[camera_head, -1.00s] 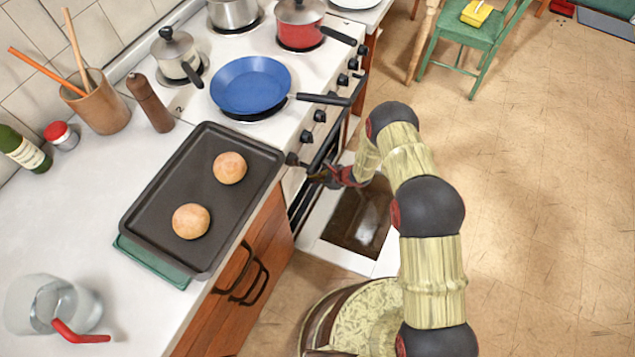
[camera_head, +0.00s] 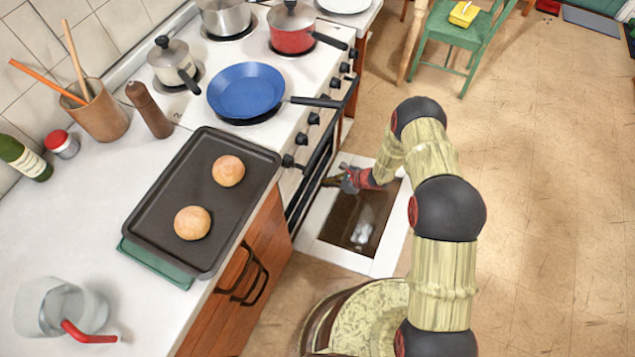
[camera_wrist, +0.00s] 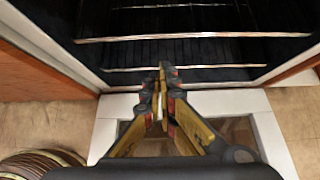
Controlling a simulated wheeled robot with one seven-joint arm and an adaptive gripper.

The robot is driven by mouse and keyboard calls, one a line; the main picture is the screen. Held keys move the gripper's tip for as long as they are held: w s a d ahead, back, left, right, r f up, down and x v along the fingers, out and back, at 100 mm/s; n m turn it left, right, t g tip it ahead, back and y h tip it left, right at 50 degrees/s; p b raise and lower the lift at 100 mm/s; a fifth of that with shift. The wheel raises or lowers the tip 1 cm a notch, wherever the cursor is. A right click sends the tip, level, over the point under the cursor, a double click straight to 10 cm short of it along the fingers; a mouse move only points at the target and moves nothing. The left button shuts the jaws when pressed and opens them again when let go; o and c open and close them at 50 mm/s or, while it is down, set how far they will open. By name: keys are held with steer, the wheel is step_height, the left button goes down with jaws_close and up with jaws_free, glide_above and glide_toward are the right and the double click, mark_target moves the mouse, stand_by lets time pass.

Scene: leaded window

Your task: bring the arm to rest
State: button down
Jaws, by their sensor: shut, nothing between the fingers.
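My gripper (camera_head: 335,182) is in front of the stove, over the lowered oven door (camera_head: 328,252). The wrist view shows its yellow and dark fingers (camera_wrist: 165,75) closed together with nothing between them. The fingers point toward the open oven (camera_wrist: 195,50), where dark racks with bright front edges show. The white-framed door with its brown glass lies beneath the gripper in the wrist view (camera_wrist: 265,130). I see no clear contact between the fingers and the door or oven. My arm is bent, reaching from the lower right.
A dark baking tray (camera_head: 205,255) with two buns stands on the counter, over a green item (camera_head: 155,262). A blue pan (camera_head: 246,90) sits on the stove, its handle toward my arm. A glass jug (camera_head: 60,305) is at the counter's near end. Open floor lies right.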

steer(key=v, duration=0.3)
steer(key=shift+d+r+p, duration=0.2)
steer(key=shift+p, duration=0.2)
